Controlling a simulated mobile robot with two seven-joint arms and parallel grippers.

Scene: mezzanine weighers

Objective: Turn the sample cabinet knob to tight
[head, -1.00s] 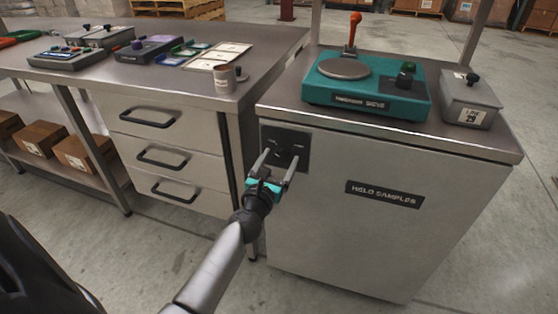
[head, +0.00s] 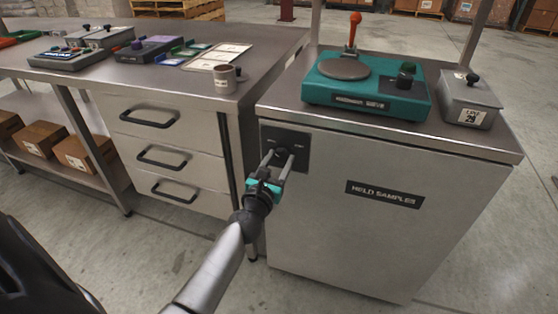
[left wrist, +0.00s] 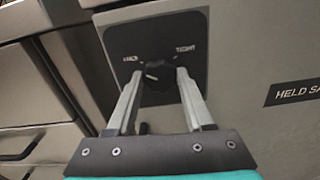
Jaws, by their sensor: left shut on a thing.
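The sample cabinet (head: 350,235) is a grey metal unit with a "HELD SAMPLES" label at the right of the head view. Its dark knob (left wrist: 158,82) sits on a black plate (left wrist: 190,28) at the cabinet's upper left front. The left wrist view shows "TIGHT" at the plate's upper right and a less readable word at left. A pale mark shows on the knob's left part; where it points is unclear. My left gripper (head: 278,156) is shut on the knob, one finger on each side, partly hiding it. My right gripper is not in view.
A bench with drawers (head: 165,155) adjoins at left, carrying a mug (head: 224,79), trays and devices. The floor in front is clear.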

